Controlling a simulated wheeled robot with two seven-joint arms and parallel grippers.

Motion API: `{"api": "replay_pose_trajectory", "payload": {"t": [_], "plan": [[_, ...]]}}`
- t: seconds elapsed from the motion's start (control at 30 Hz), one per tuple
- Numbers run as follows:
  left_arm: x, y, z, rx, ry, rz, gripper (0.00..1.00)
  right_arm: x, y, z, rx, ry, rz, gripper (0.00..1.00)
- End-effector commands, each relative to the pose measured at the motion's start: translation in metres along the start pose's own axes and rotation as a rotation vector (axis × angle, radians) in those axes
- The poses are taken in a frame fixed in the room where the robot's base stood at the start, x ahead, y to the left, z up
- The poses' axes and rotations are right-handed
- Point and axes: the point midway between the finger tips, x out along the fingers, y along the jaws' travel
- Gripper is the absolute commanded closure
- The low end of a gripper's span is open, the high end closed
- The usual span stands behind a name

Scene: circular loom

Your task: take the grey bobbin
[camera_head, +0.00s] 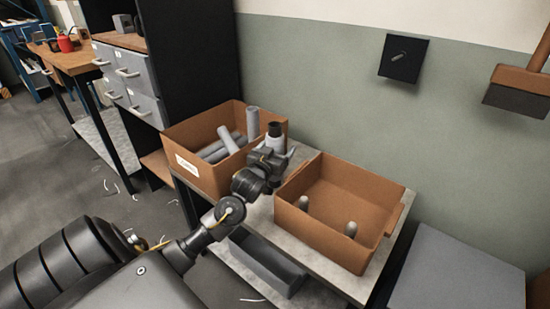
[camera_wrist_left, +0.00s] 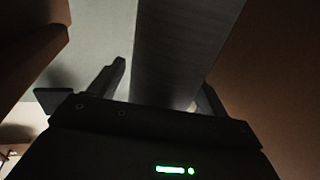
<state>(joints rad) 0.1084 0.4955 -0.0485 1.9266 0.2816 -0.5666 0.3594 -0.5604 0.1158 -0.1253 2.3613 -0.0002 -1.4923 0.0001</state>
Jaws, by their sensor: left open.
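Several grey bobbins lie in the left orange-brown box (camera_head: 190,135). One grey bobbin (camera_head: 252,121) stands upright at its back, and another (camera_head: 228,140) leans inside. My left gripper (camera_head: 270,156) is at the right side of this box, partly hidden by its own wrist. In the left wrist view a grey bobbin (camera_wrist_left: 185,50) fills the space between the fingers of my open left gripper (camera_wrist_left: 163,80). I cannot tell whether the fingers touch it, nor which bobbin of the head view it is. My right gripper is not in view.
A second orange-brown box (camera_head: 330,238) with two small rounded grey pieces stands to the right on the same table (camera_head: 268,212). A dark grey bin (camera_head: 265,262) is below. A black cabinet (camera_head: 190,60) rises behind the left box. A grey block (camera_head: 455,275) stands at right.

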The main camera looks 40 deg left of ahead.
Motion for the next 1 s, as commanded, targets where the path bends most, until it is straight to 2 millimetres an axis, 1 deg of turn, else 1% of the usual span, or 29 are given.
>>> {"api": "replay_pose_trajectory", "payload": {"t": [0.07,0.17,0.4,0.5,0.67,0.77,0.83,0.87,0.9,1.0], "plan": [[0.000,0.000,0.000,0.000,0.000,0.000,0.23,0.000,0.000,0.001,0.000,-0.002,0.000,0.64],[0.000,0.000,0.000,0.000,0.000,0.000,0.35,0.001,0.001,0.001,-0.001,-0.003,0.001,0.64],[-0.001,0.000,0.000,0.000,0.000,0.000,0.66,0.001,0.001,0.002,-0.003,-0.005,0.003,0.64],[-0.001,0.000,-0.001,0.000,0.002,0.000,0.77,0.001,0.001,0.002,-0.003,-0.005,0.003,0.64],[-0.001,0.000,-0.001,0.000,0.002,0.000,0.77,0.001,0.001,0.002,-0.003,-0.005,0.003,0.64],[0.000,0.000,-0.005,-0.001,0.003,0.000,0.77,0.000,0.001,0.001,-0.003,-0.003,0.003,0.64],[0.000,0.000,-0.014,-0.001,0.006,0.000,0.77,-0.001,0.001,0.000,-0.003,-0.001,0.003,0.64],[0.000,0.000,-0.019,-0.001,0.006,-0.001,0.77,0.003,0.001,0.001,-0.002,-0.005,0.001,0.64],[0.000,-0.001,-0.027,-0.001,0.006,-0.001,0.77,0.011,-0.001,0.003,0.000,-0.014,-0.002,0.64],[0.000,0.000,-0.049,0.000,0.007,0.000,0.77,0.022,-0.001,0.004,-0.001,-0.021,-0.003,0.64]]}}
